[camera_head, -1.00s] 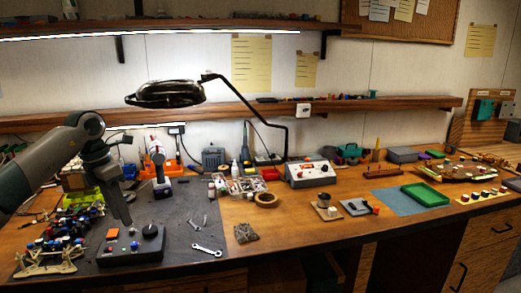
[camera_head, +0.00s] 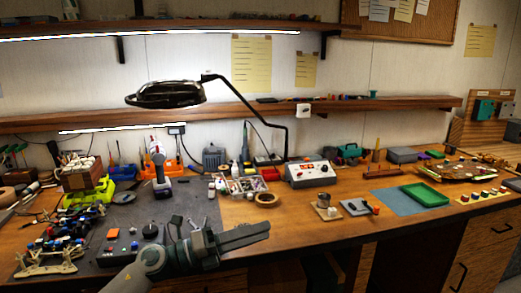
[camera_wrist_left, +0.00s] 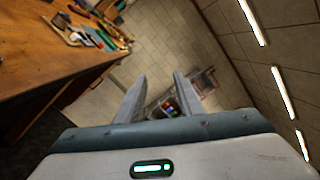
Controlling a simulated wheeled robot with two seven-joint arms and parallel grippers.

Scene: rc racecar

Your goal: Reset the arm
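My left gripper (camera_head: 246,236) is low at the front of the bench in the head view, its fingers pointing right over the front edge. The gripper touches no object that I can see. My right gripper is in neither view.
The wooden bench (camera_head: 290,228) carries a control box (camera_head: 132,243) with a knob on the dark mat, a cordless drill (camera_head: 159,172), a tape roll (camera_head: 267,199) and a green tray (camera_head: 424,196). A lamp (camera_head: 168,94) overhangs it.

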